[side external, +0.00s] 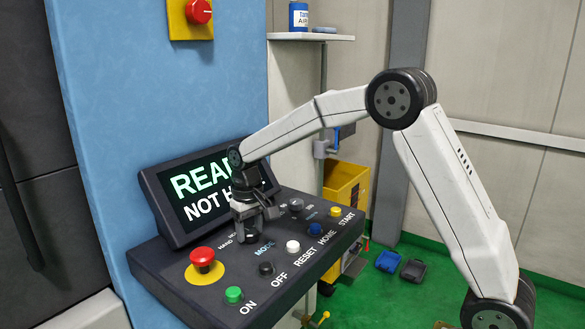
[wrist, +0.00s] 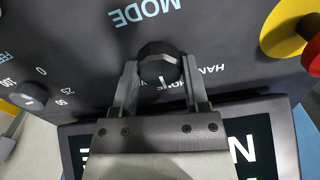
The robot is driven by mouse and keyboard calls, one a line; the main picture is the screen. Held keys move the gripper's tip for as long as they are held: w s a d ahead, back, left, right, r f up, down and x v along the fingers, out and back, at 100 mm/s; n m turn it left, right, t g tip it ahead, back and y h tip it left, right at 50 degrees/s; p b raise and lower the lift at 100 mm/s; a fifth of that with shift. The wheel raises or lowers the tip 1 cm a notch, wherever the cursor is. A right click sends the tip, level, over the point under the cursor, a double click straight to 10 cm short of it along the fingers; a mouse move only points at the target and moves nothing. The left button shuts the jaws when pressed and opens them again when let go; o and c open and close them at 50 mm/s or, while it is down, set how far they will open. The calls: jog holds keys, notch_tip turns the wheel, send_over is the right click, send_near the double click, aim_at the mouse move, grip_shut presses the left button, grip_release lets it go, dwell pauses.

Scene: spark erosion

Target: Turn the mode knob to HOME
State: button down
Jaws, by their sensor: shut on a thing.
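The mode knob (wrist: 158,62) is black and round, and stands between the two fingers of my gripper (wrist: 161,72) in the wrist view. The fingers are shut on it from both sides. A short white mark on the knob's lower side points down the picture, toward the screen. The word MODE is printed above the knob, upside down in this view. Small position labels around the knob are partly hidden by the fingers. In the side view my gripper (side external: 254,208) is down on the console (side external: 190,270) and hides most of the knob.
The screen (side external: 205,190) behind shows READ and NOT H, partly covered by my arm. A red emergency button (side external: 202,258) stands front left. Green (side external: 234,294), black, white, blue and yellow buttons line the front. A grey feed knob (wrist: 29,96) is nearby.

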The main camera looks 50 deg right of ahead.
aim_at(254, 231)
jog(key=shift+c, duration=0.4)
grip_release()
jog(key=shift+r, duration=0.15)
jog(key=shift+r, duration=3.85)
jog(key=shift+s+d+f, duration=0.2)
jog(key=shift+s+f, duration=0.1)
jog(key=shift+s, duration=0.15)
jog(key=s+d+f+n+g, duration=0.2)
jog(key=s+f, duration=0.2)
jog(key=s, duration=0.5)
jog(key=s+d+f+n+g, duration=0.1)
jog(key=s+f+n+g, duration=0.15)
jog(key=s, duration=0.65)
jog(key=s+a+f+m+t, duration=0.2)
jog(key=a+f+t, duration=0.3)
jog(key=f+t, duration=0.2)
jog(key=shift+a+m, duration=0.2)
jog(key=shift+m, duration=0.15)
